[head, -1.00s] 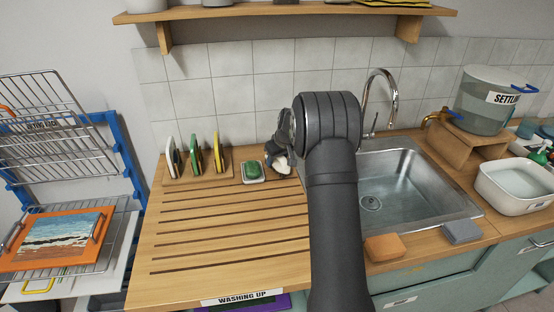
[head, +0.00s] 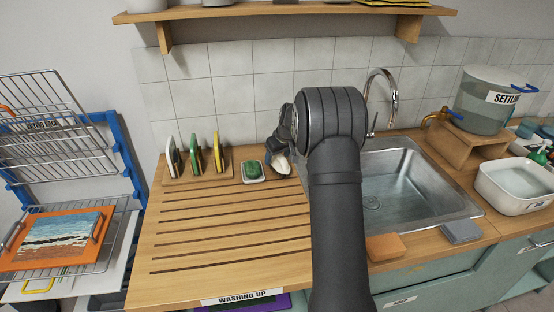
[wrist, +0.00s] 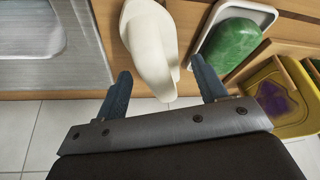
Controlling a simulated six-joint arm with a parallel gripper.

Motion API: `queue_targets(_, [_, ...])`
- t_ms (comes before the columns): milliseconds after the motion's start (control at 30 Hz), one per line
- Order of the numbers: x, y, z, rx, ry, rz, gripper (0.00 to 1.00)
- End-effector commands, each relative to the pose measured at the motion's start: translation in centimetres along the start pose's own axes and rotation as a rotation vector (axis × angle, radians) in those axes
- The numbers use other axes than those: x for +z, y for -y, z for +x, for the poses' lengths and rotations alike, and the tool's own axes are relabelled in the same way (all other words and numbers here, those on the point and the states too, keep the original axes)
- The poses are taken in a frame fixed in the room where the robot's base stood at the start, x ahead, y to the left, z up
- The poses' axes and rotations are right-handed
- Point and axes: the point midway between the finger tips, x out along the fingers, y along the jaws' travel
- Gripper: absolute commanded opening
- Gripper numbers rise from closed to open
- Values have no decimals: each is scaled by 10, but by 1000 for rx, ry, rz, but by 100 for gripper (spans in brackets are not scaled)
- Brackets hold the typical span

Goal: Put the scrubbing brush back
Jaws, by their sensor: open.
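A cream-white, rounded object (head: 279,165), which looks like the scrubbing brush, is at the back of the wooden drainboard, just right of the soap dish. It also shows in the wrist view (wrist: 150,45); its bristles cannot be made out. My gripper (wrist: 162,75) is open, with one blue-grey finger on each side of the object's near end. Whether either finger touches it I cannot tell. In the head view my gripper (head: 278,146) is partly hidden by my arm and sits over the object.
A green soap in a white dish (head: 252,171) stands close to the left. A rack holds several upright pads (head: 195,160). The sink (head: 415,190) with its tap (head: 388,95) is on the right, the tiled wall close behind. The drainboard's front (head: 220,250) is clear.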

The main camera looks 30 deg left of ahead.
Motion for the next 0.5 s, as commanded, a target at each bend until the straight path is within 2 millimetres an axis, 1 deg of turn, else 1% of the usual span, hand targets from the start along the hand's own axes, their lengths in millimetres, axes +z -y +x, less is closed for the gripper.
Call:
queue_targets(33, [-1, 0, -12, 2, -3, 0, 65])
queue_targets(100, [-1, 0, -28, 1, -2, 0, 65])
queue_targets(300, [0, 0, -70, 1, -2, 0, 65])
queue_targets(400, [0, -1, -84, 0, -1, 1, 65])
queue_targets(500, [0, 0, -94, -1, 1, 0, 65])
